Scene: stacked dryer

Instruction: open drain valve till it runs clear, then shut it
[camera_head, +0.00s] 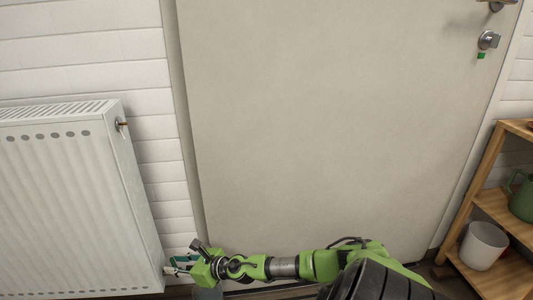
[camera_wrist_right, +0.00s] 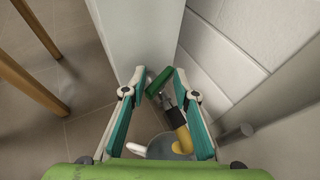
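In the right wrist view, a green lever handle (camera_wrist_right: 157,82) sits on a small metal fitting (camera_wrist_right: 168,101) at the radiator's lower end; I take it for the drain valve. A yellow spout or hose piece (camera_wrist_right: 183,138) runs down from the fitting. My right gripper (camera_wrist_right: 160,76) is open, its two teal fingers on either side of the handle, with no clear contact. In the head view my right gripper (camera_head: 175,265) is beside the radiator's lower right corner, and the valve is hidden. A grey round container (camera_wrist_right: 161,143) is partly visible below; its contents and any water flow cannot be made out. My left gripper is out of view.
The white radiator (camera_head: 75,205) stands close left of my right gripper. A pale door (camera_head: 320,120) fills the middle. A wooden shelf (camera_head: 490,150) with a white pot (camera_head: 483,246) and a green jug (camera_head: 522,197) stands right. Wooden legs (camera_wrist_right: 30,75) show in the wrist view.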

